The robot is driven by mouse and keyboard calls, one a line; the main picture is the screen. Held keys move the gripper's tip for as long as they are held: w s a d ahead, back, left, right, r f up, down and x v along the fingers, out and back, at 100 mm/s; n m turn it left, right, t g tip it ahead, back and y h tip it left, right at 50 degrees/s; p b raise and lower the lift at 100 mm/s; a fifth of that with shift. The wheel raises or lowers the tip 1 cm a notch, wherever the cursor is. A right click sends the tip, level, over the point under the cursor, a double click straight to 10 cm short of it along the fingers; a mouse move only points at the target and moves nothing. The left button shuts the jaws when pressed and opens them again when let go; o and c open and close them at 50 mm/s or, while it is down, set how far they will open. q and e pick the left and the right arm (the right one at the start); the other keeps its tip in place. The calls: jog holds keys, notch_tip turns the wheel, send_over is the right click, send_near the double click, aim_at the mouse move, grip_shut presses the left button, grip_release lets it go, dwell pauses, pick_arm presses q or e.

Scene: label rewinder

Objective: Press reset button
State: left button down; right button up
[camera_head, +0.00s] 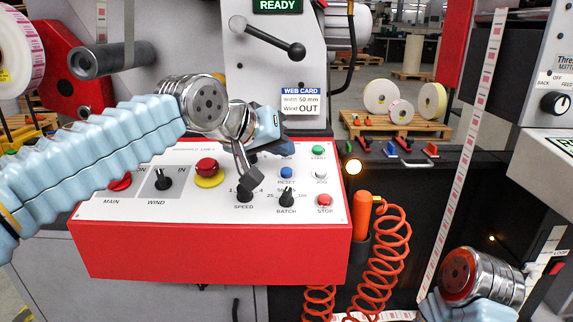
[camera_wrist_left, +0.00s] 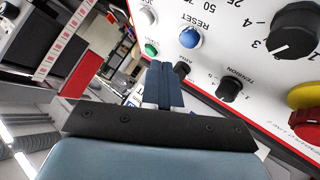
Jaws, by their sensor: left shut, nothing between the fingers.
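The blue reset button (camera_head: 287,172) is on the white face of the red control box, with its RESET label just below it in the head view. In the left wrist view the button (camera_wrist_left: 190,38) shows whole, with the panel turned upside down. My left gripper (camera_head: 277,147) is over the upper part of the panel, a little above the button in the picture. Its dark blue fingers (camera_wrist_left: 165,80) are shut and empty. Their tips appear beside the button, and I see no contact. My right wrist is at the lower right of the head view; its fingers are out of view.
Near the reset button are a green START button (camera_head: 318,152), a white JOG button (camera_head: 320,173), a red STOP button (camera_head: 324,200) and a black BATCH knob (camera_head: 286,197). A red emergency button (camera_head: 207,166) is to the left. An orange coiled hose (camera_head: 390,245) hangs at the right.

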pick_arm(q)
jog(key=r+p, duration=0.1)
jog(key=r, duration=0.2)
jog(key=shift+s+p, duration=0.35)
jog(key=shift+s, duration=0.05)
